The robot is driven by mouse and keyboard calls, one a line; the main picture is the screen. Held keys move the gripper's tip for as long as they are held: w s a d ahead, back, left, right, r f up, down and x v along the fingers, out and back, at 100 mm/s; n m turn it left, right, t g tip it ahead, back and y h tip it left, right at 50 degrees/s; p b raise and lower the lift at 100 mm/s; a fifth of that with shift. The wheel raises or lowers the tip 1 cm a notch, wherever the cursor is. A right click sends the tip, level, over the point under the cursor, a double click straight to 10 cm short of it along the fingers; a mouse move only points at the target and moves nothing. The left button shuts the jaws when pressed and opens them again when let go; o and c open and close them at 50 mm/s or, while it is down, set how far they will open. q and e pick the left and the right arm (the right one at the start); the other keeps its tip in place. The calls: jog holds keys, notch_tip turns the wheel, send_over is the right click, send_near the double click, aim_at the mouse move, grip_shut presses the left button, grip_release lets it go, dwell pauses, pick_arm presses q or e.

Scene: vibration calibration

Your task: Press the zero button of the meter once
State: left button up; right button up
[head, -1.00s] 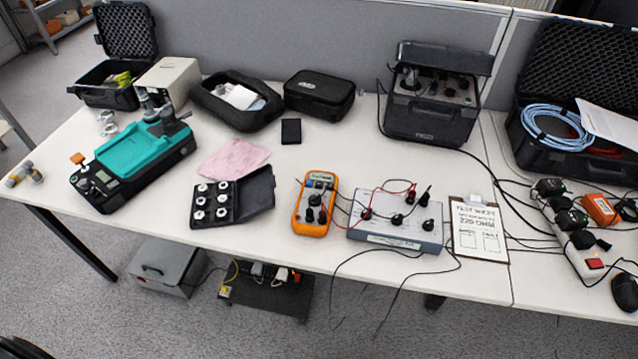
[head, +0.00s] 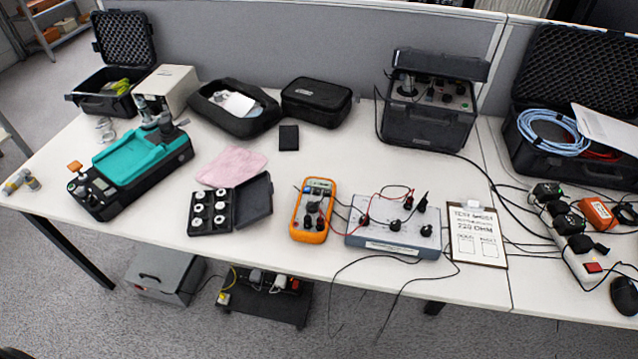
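An orange handheld meter (head: 297,223) lies face up near the front middle of the table, with a display at its top and dark knobs or plugs on its face. Its zero button is too small to make out. Dark leads run from it to a grey box (head: 372,240) with several black knobs and red and black leads, just to its right. Neither of my grippers is in view.
A teal and black device (head: 135,158) stands at the left. An open black case of round pieces (head: 228,228) lies left of the meter. A clipboard (head: 478,262) lies right of the grey box. Loose leads hang over the front edge.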

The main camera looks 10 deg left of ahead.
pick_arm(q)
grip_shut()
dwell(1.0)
